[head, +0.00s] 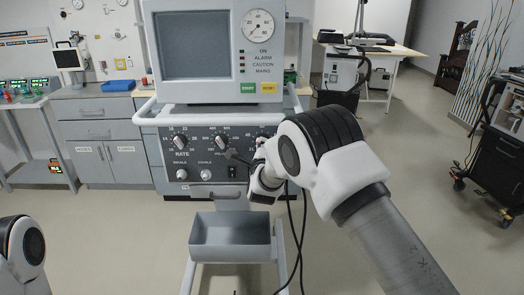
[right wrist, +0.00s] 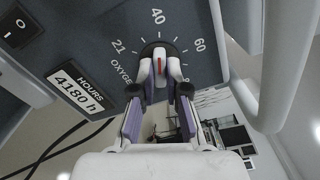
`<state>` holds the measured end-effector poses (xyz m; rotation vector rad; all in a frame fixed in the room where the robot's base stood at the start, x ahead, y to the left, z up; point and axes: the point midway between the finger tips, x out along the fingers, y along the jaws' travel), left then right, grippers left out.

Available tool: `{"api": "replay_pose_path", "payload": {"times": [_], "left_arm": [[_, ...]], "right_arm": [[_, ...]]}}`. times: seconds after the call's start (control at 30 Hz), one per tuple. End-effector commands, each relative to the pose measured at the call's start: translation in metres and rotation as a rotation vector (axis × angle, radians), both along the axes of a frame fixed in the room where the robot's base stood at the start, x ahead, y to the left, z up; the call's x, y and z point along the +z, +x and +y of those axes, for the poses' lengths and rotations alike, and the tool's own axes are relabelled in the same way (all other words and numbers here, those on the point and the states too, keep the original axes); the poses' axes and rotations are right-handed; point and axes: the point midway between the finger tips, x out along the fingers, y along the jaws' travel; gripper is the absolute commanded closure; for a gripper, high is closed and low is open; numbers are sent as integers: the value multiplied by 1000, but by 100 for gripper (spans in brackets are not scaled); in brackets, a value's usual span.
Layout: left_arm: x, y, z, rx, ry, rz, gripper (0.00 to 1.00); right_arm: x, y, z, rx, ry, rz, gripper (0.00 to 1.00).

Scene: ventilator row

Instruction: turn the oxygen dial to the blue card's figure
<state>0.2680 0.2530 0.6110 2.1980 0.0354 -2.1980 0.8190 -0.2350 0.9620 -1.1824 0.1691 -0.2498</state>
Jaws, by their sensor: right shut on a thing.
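The oxygen dial (right wrist: 160,66) is on the grey ventilator panel, with marks 21, 40 and 60 around it. Its red pointer line points up, close to the 40 mark. My right gripper (right wrist: 161,88) is shut on the dial, one finger on each side of it. In the head view my right gripper (head: 258,168) is at the right part of the ventilator's panel and hides the dial. Only a part of my left arm shows at the lower left; its gripper is out of view. I cannot make out a blue card in either view.
The ventilator (head: 210,60) has a screen and gauge above the panel. The rate knob (head: 181,143) and another large knob (head: 221,143) are left of my gripper. An hours plate (right wrist: 78,88) and a switch (right wrist: 18,25) are near the dial. A grey tray (head: 231,252) is below.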

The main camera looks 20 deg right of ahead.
Motion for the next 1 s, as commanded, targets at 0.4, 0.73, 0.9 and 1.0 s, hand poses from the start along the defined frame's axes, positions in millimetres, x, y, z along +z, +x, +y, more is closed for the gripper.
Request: {"api": "replay_pose_path", "payload": {"times": [0.4, 0.73, 0.9, 1.0], "left_arm": [[-1, 0, 0, 0, 0, 0, 61], [-1, 0, 0, 0, 0, 0, 61], [-1, 0, 0, 0, 0, 0, 61], [-1, 0, 0, 0, 0, 0, 61]], "right_arm": [[0, 0, 0, 1, 13, -4, 100], [0, 0, 0, 0, 12, -4, 61], [0, -4, 2, 1, 12, -3, 61], [0, -18, 7, 3, 10, -2, 61]]}}
